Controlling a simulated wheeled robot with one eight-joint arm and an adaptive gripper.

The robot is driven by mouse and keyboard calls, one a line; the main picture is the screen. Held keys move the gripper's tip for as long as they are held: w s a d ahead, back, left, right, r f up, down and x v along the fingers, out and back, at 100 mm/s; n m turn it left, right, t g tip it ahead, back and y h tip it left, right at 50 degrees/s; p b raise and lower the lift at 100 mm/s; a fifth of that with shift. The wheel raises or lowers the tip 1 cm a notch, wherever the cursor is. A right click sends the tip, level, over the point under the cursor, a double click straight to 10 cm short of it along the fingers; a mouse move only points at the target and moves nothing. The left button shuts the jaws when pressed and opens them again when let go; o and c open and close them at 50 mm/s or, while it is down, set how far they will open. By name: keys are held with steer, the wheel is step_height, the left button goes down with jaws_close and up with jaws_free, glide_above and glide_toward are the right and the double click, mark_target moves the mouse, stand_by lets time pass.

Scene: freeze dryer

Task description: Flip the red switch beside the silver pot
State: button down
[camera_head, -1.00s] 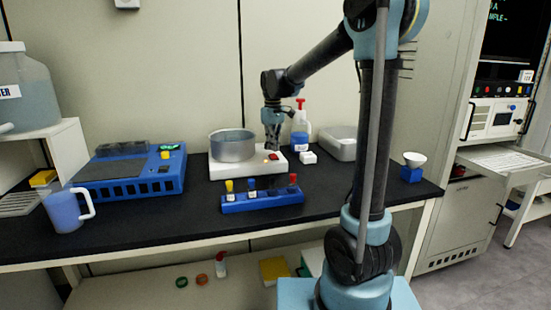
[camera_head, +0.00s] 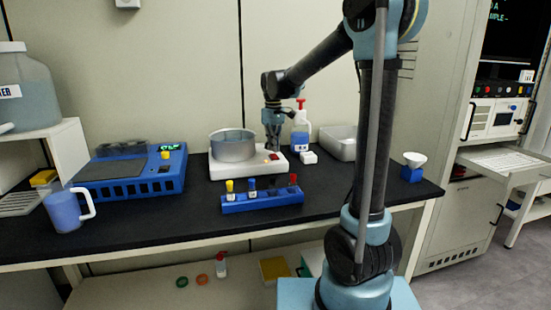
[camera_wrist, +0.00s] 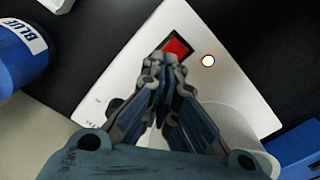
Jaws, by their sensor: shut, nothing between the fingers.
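The silver pot (camera_head: 233,146) sits on a white hot plate base (camera_head: 225,171) on the black bench. The red switch (camera_head: 274,156) is on the base to the right of the pot. My gripper (camera_head: 273,147) is shut and empty, pointing down over the switch side of the base. In the wrist view my fingertips (camera_wrist: 162,60) lie right at the edge of the switch and cover part of it. I cannot tell whether they touch it.
A blue rack (camera_head: 262,200) with several coloured-cap vials stands in front of the base. A bottle with a red pump (camera_head: 300,138) and a small white block (camera_head: 309,157) stand close on the right. A blue device (camera_head: 130,172) is to the left.

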steer(key=shift+f, duration=0.8)
stand_by(0.5)
steer(key=shift+r, duration=3.5)
steer(key=shift+s, duration=0.1)
